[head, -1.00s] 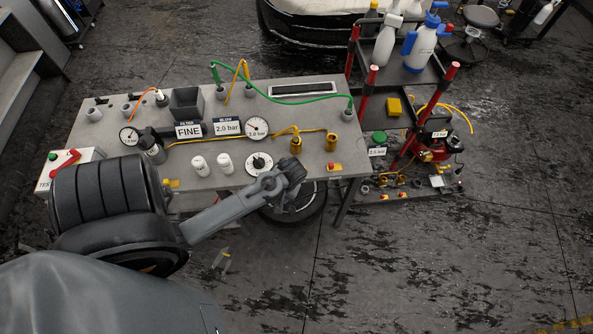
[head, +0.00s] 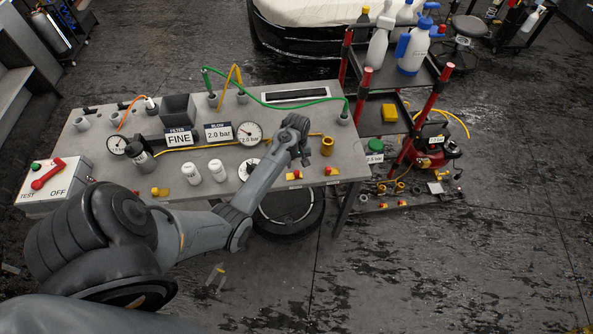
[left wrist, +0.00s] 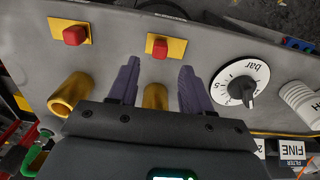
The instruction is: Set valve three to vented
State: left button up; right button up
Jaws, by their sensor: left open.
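Two small valves with red knobs on yellow plates sit along the bench's front edge: the nearer-to-dial valve (head: 294,175) and the right-hand valve (head: 332,170). In the left wrist view they are the middle valve (left wrist: 158,46) and the left valve (left wrist: 75,35). No number is readable on either. My left gripper (head: 304,158) is over the bench's right part, open and empty. In the left wrist view, its two purple fingers (left wrist: 158,68) point towards the middle valve, apart from it in the picture, with a brass fitting (left wrist: 155,96) between them. My right gripper is not in view.
A white bar dial (left wrist: 240,84) with a black knob lies beside the fingers. Another brass fitting (head: 327,146) stands to the right. White cylinders (head: 217,170), gauges (head: 249,133) and a green hose (head: 290,104) crowd the bench (head: 345,160). A tool cart (head: 420,75) stands right.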

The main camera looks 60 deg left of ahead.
aim_at(297, 172)
pick_arm(q)
jog(key=shift+f, duration=3.05)
grip_shut()
